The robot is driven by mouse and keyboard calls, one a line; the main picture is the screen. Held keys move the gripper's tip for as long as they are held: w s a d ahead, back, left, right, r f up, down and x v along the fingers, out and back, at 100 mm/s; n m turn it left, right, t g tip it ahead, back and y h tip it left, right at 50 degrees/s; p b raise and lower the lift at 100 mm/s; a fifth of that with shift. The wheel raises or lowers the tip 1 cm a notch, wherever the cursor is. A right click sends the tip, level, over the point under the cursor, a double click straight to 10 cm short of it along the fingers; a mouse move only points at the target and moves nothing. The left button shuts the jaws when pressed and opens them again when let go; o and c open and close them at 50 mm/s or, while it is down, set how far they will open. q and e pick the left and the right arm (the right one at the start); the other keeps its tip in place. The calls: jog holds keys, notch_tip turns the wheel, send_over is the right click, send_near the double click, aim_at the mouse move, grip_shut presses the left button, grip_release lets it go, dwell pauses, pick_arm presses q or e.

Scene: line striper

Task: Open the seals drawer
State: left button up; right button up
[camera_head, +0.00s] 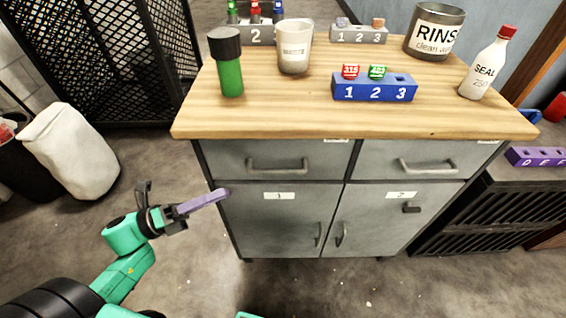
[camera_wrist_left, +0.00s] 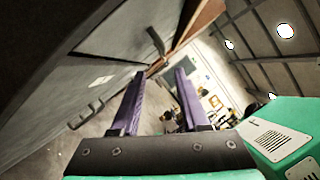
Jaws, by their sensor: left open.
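A grey cabinet (camera_head: 285,226) has two closed top drawers side by side: a left drawer (camera_head: 235,152) with a bar handle (camera_head: 277,164) and a right drawer (camera_head: 385,153) with a bar handle (camera_head: 429,166). Small labels at the drawers' top edges are mostly hidden by the worktop, so I cannot tell which is the seals drawer. My left gripper (camera_head: 222,194), with purple fingers, is left of the cabinet, below the drawer level and apart from both handles. In the left wrist view its fingers (camera_wrist_left: 159,76) are spread and empty. My right gripper is not in view.
The wooden worktop (camera_head: 270,118) holds a green bottle (camera_head: 230,78), a cup (camera_head: 295,48), a blue rack (camera_head: 372,90), a bucket (camera_head: 432,32) and a white SEAL bottle (camera_head: 487,66). Doors 1 (camera_head: 265,225) and 2 (camera_head: 385,225) are closed below. The floor before the cabinet is clear.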

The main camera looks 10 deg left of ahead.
aim_at(277, 172)
pick_arm(q)
jog(key=x, duration=1.4)
jog(key=shift+s+d+r, duration=0.1)
jog(key=shift+s+r, duration=0.1)
grip_shut()
dwell(0.6)
